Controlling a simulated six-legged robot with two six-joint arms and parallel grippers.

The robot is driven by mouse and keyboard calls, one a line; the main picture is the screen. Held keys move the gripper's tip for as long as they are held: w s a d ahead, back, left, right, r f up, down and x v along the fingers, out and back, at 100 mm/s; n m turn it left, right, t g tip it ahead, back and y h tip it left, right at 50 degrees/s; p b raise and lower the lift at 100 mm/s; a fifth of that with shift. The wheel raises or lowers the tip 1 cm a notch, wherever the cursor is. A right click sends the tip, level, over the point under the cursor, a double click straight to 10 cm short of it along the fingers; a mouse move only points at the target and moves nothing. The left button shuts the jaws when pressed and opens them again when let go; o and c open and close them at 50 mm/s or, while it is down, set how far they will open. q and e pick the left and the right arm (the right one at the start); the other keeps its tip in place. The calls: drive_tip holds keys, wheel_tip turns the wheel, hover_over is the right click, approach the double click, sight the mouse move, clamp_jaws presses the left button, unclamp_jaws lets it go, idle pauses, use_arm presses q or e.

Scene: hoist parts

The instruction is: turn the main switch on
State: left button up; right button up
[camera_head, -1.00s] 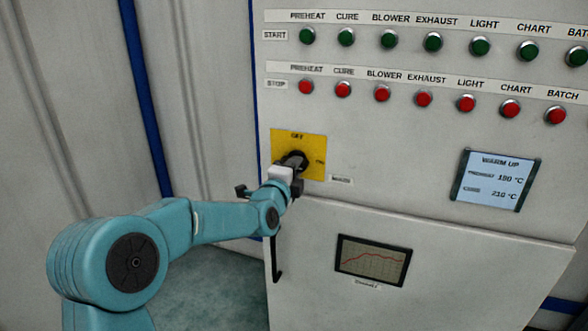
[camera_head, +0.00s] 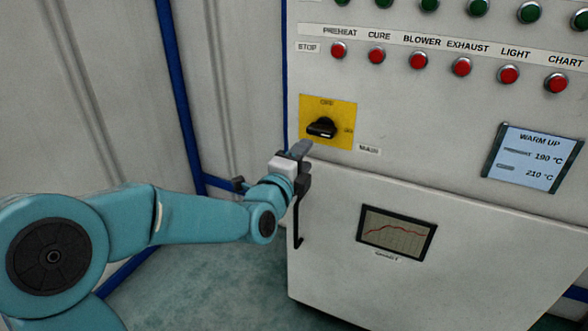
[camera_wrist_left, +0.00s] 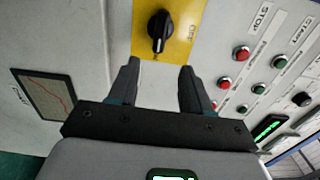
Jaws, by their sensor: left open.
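The main switch is a black rotary knob (camera_head: 321,128) on a yellow plate (camera_head: 340,108) at the cabinet's left side. The plate reads OFF at the top and ON at the right. The knob's handle lies across, with its pale mark toward the ON side. In the left wrist view the knob (camera_wrist_left: 159,30) points down the picture, away from the OFF label. My left gripper (camera_head: 301,154) is open and empty, lower left of the plate and apart from the knob. Its two fingers (camera_wrist_left: 158,88) show spread below the knob in the wrist view. My right gripper is out of view.
Red stop buttons (camera_head: 419,61) and green start buttons (camera_head: 478,6) line the panel above. A WARM UP screen (camera_head: 532,158) is at the right. Below are a chart display (camera_head: 397,233) and a dark vertical handle (camera_head: 299,215) near my left gripper.

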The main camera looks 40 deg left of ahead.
use_arm(q)
drive_tip(key=shift+v, duration=2.3)
